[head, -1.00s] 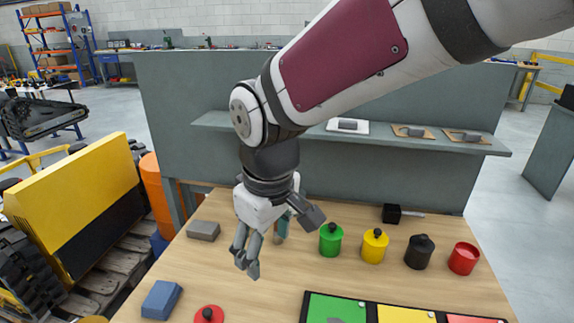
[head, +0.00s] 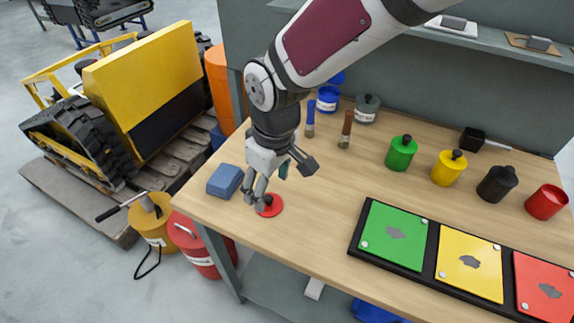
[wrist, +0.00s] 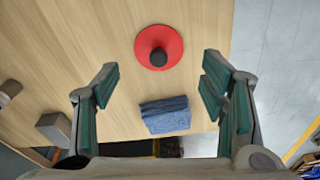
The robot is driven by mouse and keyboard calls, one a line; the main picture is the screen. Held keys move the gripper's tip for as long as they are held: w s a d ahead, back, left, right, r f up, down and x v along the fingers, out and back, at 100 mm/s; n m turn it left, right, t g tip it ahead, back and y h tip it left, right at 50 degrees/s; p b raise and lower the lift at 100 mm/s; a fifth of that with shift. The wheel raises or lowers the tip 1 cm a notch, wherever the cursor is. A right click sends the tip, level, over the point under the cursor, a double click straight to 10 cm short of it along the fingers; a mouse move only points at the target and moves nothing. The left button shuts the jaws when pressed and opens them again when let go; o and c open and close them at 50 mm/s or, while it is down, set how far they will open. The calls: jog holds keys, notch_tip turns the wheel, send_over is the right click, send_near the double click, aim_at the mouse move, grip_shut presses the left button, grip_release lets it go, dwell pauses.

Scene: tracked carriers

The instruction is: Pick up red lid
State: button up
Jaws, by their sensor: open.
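The red lid (head: 274,207) is a flat red disc with a black knob, lying on the table near its left front edge. In the wrist view the red lid (wrist: 172,42) lies ahead of the fingertips, roughly centred between them. My gripper (head: 283,180) is above and close to the lid, with its fingers spread and nothing between them. In the wrist view my gripper (wrist: 160,78) shows both green-padded fingers wide apart. In the head view a finger partly covers the knob. An open red canister (head: 546,201) stands at the table's right side.
Green (head: 401,153), yellow (head: 448,168) and black (head: 497,183) lidded canisters stand rightward. A tray of coloured panels (head: 354,246) lies at front right.

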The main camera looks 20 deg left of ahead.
aim_at(269, 198)
jog(key=f, duration=0.5)
jog(key=shift+w+a+f+b, duration=0.1)
jog(key=shift+w+a+b, duration=0.05)
jog(key=shift+a+b, duration=0.15)
jog(key=shift+d, duration=0.1)
jog(key=c, duration=1.2)
jog(key=shift+c, duration=0.8)
